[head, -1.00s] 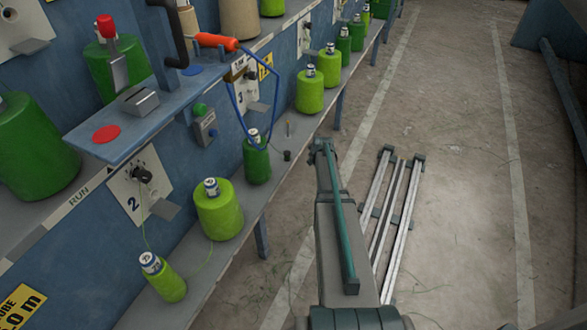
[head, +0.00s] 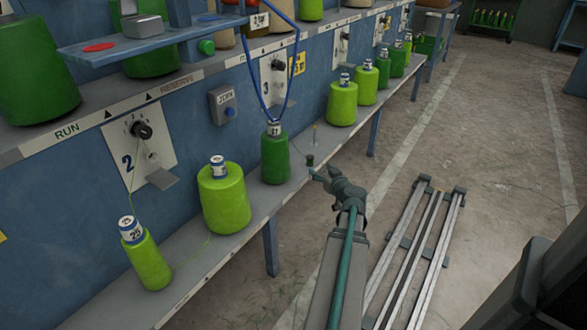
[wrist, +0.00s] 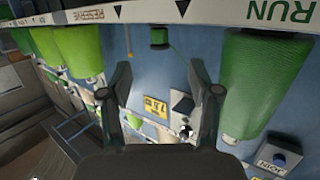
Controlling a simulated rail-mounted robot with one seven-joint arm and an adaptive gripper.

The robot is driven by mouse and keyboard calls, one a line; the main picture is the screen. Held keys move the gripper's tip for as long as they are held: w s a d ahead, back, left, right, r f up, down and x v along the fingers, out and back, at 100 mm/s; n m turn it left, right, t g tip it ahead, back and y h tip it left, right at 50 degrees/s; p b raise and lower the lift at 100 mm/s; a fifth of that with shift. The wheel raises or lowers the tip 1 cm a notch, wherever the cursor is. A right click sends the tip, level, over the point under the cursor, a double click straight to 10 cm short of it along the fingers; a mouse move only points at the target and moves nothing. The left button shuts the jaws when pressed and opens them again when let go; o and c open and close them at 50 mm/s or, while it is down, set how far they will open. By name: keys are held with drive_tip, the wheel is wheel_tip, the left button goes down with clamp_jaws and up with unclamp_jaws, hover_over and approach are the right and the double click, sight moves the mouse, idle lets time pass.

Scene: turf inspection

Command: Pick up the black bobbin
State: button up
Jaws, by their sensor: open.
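The black bobbin (head: 310,160) is a small dark spool near the front edge of the grey shelf, right of a dark green cone (head: 274,158). In the wrist view, which is upside down, the bobbin (wrist: 159,39) looks dark with a greenish tint and lies ahead of the fingertips, roughly centred between them. My gripper (head: 324,174) is just in front of the shelf edge, close to the bobbin. In the wrist view my gripper (wrist: 160,70) has its two fingers spread with nothing between them. I cannot tell from the head view how large the gap to the bobbin is.
A thin upright peg (head: 315,135) stands behind the bobbin. A blue cord (head: 266,95) hangs down to the dark green cone. Lime cones (head: 223,198) stand along the shelf on both sides. Metal rails (head: 415,245) lie on the floor, with free floor to the right.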

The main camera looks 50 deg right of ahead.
sight(312, 161)
drive_tip(key=x, duration=0.4)
drive_tip(key=shift+w+d+f+b, duration=0.1)
drive_tip(key=shift+w+d+b, duration=0.1)
drive_tip(key=shift+d+b, duration=0.1)
drive_tip(key=shift+b+x, duration=0.75)
drive_tip(key=shift+x, duration=2.15)
drive_tip(key=shift+a+f, duration=0.1)
drive_tip(key=shift+a, duration=0.05)
drive_tip(key=c, duration=1.1)
